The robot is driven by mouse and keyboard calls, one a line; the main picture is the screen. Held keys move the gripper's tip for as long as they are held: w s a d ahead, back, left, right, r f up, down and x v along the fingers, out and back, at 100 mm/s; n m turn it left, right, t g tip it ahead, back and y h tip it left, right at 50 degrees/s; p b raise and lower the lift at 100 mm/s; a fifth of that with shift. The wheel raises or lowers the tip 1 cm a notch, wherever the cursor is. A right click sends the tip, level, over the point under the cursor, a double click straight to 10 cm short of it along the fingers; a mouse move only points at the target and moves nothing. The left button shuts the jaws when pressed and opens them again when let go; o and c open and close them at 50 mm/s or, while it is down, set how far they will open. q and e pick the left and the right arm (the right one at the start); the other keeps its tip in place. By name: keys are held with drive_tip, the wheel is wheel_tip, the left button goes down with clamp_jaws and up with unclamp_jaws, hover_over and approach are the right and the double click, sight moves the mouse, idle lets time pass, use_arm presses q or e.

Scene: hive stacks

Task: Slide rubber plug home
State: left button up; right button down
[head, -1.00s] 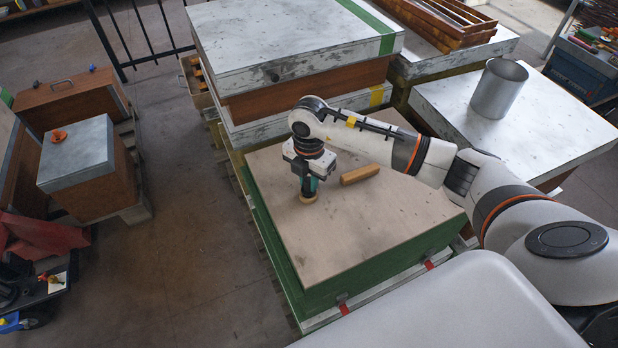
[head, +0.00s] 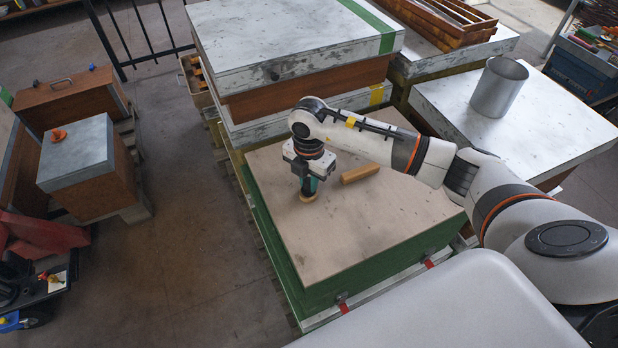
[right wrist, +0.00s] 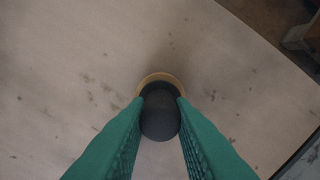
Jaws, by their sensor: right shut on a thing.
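My right gripper (head: 308,186) points down over the wooden board on top of the green-sided hive (head: 370,225). It is shut on a dark rubber plug (right wrist: 160,112), which sits between the two green fingers in the right wrist view. A tan ring (right wrist: 158,77) shows around the far side of the plug, and it also shows in the head view (head: 308,197) at the board's surface. How deep the plug sits in the ring is hidden by the plug and fingers. My left gripper is not in view.
A wooden block (head: 359,174) lies on the board just right of my right gripper. A taller hive stack (head: 290,50) stands behind. A metal cylinder (head: 497,88) stands on a white lid (head: 540,135) at the right. The board's front part is clear.

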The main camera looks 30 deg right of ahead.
drive_tip(key=shift+f, duration=0.3)
drive_tip(key=c, duration=1.2)
unclamp_jaws()
drive_tip(key=shift+o, duration=0.2)
drive_tip(key=shift+r, duration=0.1)
wheel_tip(320, 180, up, 12)
